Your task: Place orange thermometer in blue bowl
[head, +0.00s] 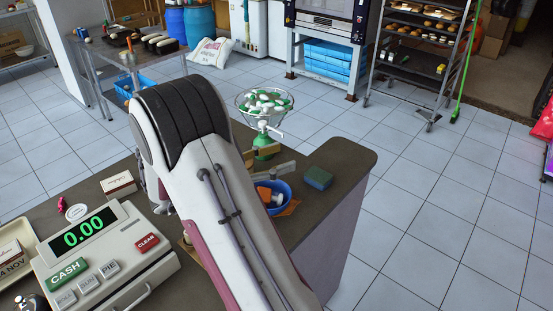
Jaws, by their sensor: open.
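The blue bowl (286,187) stands on the dark counter, just right of my arm, which covers part of its left side. An orange piece (264,194) and a white piece show inside the bowl; the orange one could be the thermometer, but it is too small and partly covered to be sure. No other clear orange thermometer shows. My arm rises from the bottom middle and bends at the elbow. Grey parts of its far end show left of the upper link, above the counter near the cash register. My gripper's fingers are hidden behind the arm.
A cash register (105,255) fills the counter's left front. A green scale (266,145) with a wire pan of green and white items stands behind the bowl. A green-blue sponge-like block (319,178) lies right of it. The counter's right end is clear.

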